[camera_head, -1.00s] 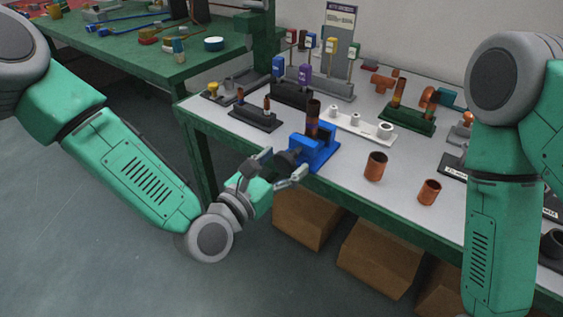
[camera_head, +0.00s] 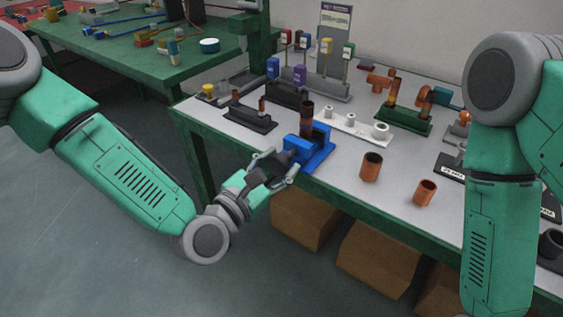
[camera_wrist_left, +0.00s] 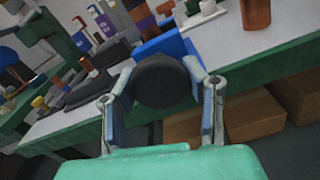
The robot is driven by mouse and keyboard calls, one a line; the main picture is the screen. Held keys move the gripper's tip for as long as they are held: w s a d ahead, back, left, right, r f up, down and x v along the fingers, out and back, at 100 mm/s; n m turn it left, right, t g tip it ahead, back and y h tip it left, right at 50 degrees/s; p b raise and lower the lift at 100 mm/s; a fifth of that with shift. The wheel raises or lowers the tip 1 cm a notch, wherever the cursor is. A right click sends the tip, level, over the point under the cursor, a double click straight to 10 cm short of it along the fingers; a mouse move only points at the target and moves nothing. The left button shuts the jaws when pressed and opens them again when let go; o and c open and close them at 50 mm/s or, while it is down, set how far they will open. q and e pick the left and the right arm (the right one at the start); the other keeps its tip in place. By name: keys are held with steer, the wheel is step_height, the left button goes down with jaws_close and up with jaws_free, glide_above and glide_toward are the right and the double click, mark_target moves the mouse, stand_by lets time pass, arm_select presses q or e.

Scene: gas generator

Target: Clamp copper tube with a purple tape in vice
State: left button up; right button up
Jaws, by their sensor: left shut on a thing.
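The blue vice (camera_head: 311,149) sits at the near edge of the workbench, and part of it shows in the left wrist view (camera_wrist_left: 166,45). A dark copper tube (camera_head: 307,117) stands upright at the vice, between its blue blocks; I cannot tell how tightly it is held.
Two open copper cups (camera_head: 371,167) (camera_head: 425,192) stand right of the vice. A white stand with pegs (camera_head: 360,129), a dark peg stand (camera_head: 250,118) and a green holder (camera_head: 403,121) stand behind. Brown boxes (camera_head: 303,218) are under the bench.

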arm_select(q)
steer(key=m, duration=0.5)
steer(key=shift+s+f+m, duration=0.25)
steer(key=shift+m, duration=0.05)
steer(key=m+p, duration=0.1)
steer(key=m, duration=0.3)
steer(key=shift+m, duration=0.3)
steer(key=m, duration=0.4)
steer(key=shift+s+f+m+p, duration=0.1)
steer(key=shift+m+p, duration=0.2)
steer(key=shift+p, duration=0.05)
steer(key=m+p, duration=0.1)
steer(key=m, duration=0.3)
steer(key=shift+m, duration=0.3)
steer(key=m, duration=0.4)
steer(key=shift+p, duration=0.35)
steer(key=m, duration=0.5)
steer(key=shift+p, duration=0.35)
steer(key=m, duration=0.7)
steer(key=shift+m+p, duration=0.3)
steer(key=shift+p, duration=0.1)
